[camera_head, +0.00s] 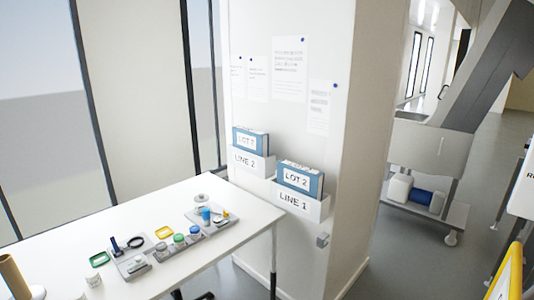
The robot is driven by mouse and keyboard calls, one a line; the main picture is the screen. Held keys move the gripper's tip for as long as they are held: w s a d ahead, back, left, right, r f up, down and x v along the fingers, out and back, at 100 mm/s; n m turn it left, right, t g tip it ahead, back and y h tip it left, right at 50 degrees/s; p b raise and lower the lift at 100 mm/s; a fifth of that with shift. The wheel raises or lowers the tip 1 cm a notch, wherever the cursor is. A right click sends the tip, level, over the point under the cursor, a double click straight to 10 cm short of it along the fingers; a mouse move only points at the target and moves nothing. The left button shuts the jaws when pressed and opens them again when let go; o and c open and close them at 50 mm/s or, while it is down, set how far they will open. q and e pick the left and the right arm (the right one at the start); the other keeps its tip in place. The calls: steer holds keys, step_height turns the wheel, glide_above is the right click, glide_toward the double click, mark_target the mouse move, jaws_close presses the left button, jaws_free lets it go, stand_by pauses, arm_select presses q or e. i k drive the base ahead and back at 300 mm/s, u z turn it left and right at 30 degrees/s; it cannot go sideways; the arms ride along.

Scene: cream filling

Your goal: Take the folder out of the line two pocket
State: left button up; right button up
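A white wall pocket labelled LINE 2 (245,163) is fixed to the white column, left of centre. A blue folder with a white LOT label, its number hard to read, (251,142) stands in it with its upper part showing. To the right and a little lower is a second pocket labelled LINE 1 (293,202). It holds a blue folder labelled LOT 2 (301,180). The lower part of each folder is hidden by its pocket. Neither of my grippers shows in the head view.
A white table (215,256) at the lower left reaches close to the pockets. It bears a grey tray with small jars, a magnifier and a yellow dish (163,232). A wheeled cart (428,200) and a yellow sign (508,275) stand at the right.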

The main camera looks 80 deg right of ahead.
mark_target(255, 142)
steer(key=z, duration=2.05)
steer(key=i, duration=0.35)
steer(key=z, duration=0.5)
